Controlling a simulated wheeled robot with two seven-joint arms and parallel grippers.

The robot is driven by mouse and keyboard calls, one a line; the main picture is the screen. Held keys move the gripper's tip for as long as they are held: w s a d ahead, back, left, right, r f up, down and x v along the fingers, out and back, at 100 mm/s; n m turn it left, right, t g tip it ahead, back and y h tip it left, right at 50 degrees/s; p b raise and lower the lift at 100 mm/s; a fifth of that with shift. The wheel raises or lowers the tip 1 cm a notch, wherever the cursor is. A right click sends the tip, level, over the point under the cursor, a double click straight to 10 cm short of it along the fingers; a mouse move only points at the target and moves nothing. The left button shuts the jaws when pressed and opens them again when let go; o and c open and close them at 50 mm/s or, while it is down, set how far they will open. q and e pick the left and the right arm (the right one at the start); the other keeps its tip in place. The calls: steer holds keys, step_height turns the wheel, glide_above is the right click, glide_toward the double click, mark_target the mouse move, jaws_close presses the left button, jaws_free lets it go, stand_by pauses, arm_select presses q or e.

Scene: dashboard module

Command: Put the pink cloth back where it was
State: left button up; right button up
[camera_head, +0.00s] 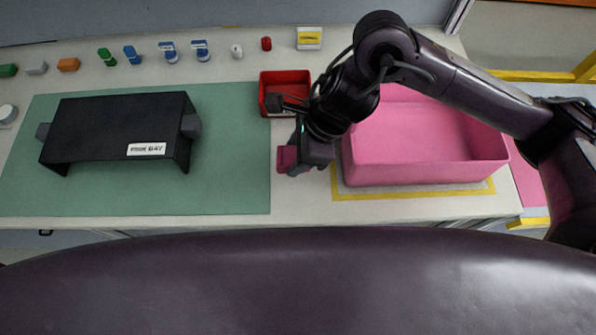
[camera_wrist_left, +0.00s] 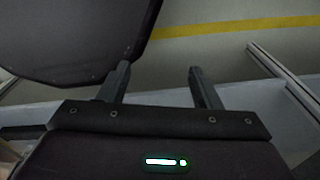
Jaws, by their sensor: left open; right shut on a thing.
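The pink cloth (camera_head: 287,158) is a small, deep pink, folded-looking piece at the tip of my right gripper (camera_head: 297,160). My right gripper is shut on it, between the green mat and the large pink bin, in front of the red tray. Part of the cloth is hidden by the gripper, and I cannot tell how high it is held. My left gripper shows only in the left wrist view (camera_wrist_left: 160,72); its two fingers are apart with nothing between them, above the floor.
A black dashboard module (camera_head: 115,125) stands on the green mat (camera_head: 230,190). A red tray (camera_head: 285,80) and a pink bin (camera_head: 425,172) flank my right wrist; my right arm crosses above the bin. Several small coloured parts and a yellow-white box (camera_head: 309,38) line the back.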

glide_above(290, 182)
steer(key=d, duration=0.2)
steer(key=f, duration=0.6)
steer(key=shift+a+f+b, duration=0.25)
steer(key=shift+f+b, duration=0.15)
step_height(290, 182, down, 4)
steer(key=shift+d+r, duration=0.1)
steer(key=shift+r, duration=0.15)
arm_select(q)
steer(key=shift+d+f, duration=0.5)
arm_select(e)
steer(key=shift+f+b, duration=0.25)
steer(key=shift+b, duration=0.05)
steer(key=o, duration=1)
steer(key=shift+r, duration=0.1)
steer(key=shift+c, duration=0.2)
arm_select(q)
steer(key=shift+a+f, duration=0.1)
steer(key=shift+f, duration=0.1)
steer(key=shift+r, duration=0.1)
arm_select(e)
steer(key=shift+r, duration=0.1)
